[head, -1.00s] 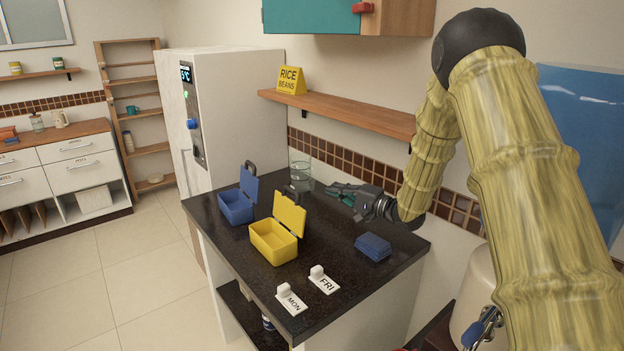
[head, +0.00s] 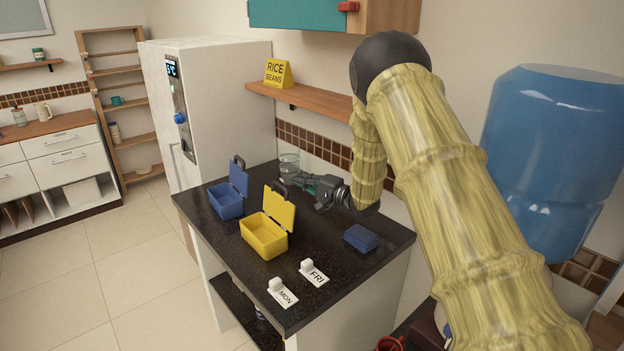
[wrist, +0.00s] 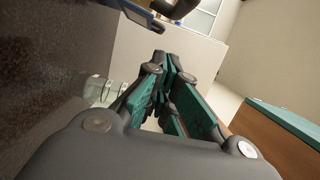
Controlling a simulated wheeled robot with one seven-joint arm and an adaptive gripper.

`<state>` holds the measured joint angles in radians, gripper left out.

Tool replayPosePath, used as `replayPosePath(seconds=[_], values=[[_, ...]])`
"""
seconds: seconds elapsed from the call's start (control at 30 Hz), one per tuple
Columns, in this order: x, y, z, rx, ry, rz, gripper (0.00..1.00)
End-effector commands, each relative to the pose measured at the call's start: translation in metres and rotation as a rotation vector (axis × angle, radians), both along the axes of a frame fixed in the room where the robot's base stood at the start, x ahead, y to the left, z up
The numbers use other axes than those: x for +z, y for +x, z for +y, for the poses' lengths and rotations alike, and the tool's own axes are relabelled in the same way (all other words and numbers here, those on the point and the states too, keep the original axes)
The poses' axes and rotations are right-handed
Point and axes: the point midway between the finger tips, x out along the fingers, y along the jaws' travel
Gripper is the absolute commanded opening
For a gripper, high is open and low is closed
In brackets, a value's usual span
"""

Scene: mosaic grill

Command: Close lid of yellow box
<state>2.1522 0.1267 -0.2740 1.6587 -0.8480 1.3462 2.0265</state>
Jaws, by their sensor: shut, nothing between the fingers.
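The yellow box (head: 264,238) stands on the dark counter in the head view. Its yellow lid (head: 280,209) is up, tilted back on the far right side, and the inside is visible. A dark handle (head: 279,187) shows at the lid's top. My gripper (head: 301,180) is just behind and to the right of the lid, pointing left, close to the handle. I cannot tell whether it touches the lid. In the wrist view the fingers (wrist: 165,65) are together with nothing between them.
A blue box (head: 226,204) with a raised lid stands left of the yellow one. A clear glass (head: 289,166) is behind my gripper. A small blue block (head: 361,238) and the MON (head: 283,293) and FRI (head: 314,273) tags lie on the counter (head: 325,245). A wooden shelf (head: 310,105) hangs above.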

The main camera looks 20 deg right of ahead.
Motion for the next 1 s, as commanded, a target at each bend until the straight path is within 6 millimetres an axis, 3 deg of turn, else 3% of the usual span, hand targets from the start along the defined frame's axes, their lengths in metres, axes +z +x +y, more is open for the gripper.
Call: replayPosePath(seconds=[0.3,0.83,1.0], values=[[0.001,-0.009,0.025,0.000,-0.001,-0.001,0.00],[0.001,-0.009,0.031,0.003,-0.005,-0.003,0.00],[0.004,-0.006,0.053,0.021,-0.037,-0.016,0.00]])
